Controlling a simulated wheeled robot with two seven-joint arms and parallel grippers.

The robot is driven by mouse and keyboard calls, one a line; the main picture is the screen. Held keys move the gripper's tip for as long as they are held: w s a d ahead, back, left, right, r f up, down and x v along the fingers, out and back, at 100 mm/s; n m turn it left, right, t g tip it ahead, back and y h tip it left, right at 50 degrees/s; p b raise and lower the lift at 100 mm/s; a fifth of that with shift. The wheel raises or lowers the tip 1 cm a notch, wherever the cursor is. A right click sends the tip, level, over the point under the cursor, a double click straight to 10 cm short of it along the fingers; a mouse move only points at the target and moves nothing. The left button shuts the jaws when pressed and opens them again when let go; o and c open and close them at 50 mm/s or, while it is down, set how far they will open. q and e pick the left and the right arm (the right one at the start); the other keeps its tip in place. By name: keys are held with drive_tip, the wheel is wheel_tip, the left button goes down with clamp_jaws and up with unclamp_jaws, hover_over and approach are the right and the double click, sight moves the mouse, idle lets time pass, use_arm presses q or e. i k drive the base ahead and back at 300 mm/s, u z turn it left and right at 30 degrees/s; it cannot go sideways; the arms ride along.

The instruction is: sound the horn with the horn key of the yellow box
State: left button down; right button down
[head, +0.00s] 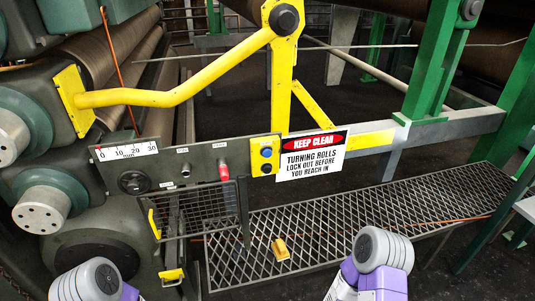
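The yellow box (265,155) is a small upright panel at the right end of the grey control rail, just left of the warning sign. A blue key (267,153) sits at its middle, with a dark round key (267,168) below it. A small mark near its top is too small to make out. I cannot read which key is the horn key. Only grey and purple links of my two arms show at the bottom edge, well below the box. Both grippers are out of view.
A red knob (224,172) and a black handwheel (134,183) are on the rail (203,163) left of the box. A keep-clear sign (312,154) adjoins it. A wire mesh guard (205,210) hangs below. A yellow piece (280,249) lies on the grating (350,225).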

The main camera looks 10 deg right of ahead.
sight(266, 153)
drive_tip(key=z, duration=1.9)
drive_tip(key=i, duration=1.3)
drive_tip(key=u, duration=2.7)
